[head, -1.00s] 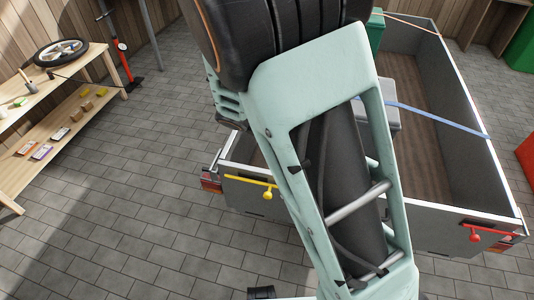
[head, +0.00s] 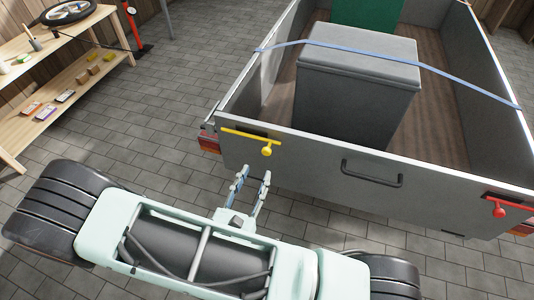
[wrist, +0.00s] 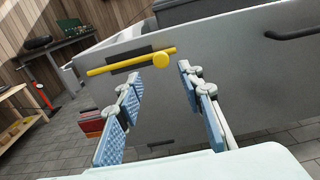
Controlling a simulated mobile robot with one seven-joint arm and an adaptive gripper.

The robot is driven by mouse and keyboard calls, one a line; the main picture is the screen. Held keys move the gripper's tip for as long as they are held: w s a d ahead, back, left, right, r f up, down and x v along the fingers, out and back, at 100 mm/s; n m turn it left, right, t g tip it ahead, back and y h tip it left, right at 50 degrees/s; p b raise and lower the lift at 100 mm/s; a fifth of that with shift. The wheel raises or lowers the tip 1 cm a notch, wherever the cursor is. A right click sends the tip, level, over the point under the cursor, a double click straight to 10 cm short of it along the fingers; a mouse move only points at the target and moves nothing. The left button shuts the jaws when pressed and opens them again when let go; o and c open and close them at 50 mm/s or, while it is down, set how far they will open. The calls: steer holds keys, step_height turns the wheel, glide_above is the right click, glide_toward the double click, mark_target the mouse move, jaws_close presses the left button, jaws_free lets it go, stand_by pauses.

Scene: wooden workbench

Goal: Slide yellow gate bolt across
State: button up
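The yellow gate bolt (head: 251,136) lies level along the left end of the grey trailer gate (head: 310,175), with a round yellow knob (head: 267,151) on it. In the wrist view the yellow bolt (wrist: 130,61) spans the top middle, its knob (wrist: 161,60) towards its right end. My gripper (head: 252,178) is below and a little in front of the bolt in the head view. Its two blue-padded fingers are spread apart with nothing between them, as the wrist view (wrist: 158,87) also shows. The knob appears beyond and between the fingertips, apart from them.
A red bolt (head: 498,207) sits at the gate's right end. A black handle (head: 371,173) sticks out mid-gate. The trailer holds a grey box (head: 355,95), with a blue strap (head: 390,61) across. A wooden shelf (head: 60,85) stands left. Paved floor is clear between.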

mark_target(266, 153)
steer(key=b+x, duration=0.1)
steer(key=x, duration=0.8)
steer(key=shift+w+d, duration=0.15)
steer(key=shift+w, duration=0.15)
jaws_close()
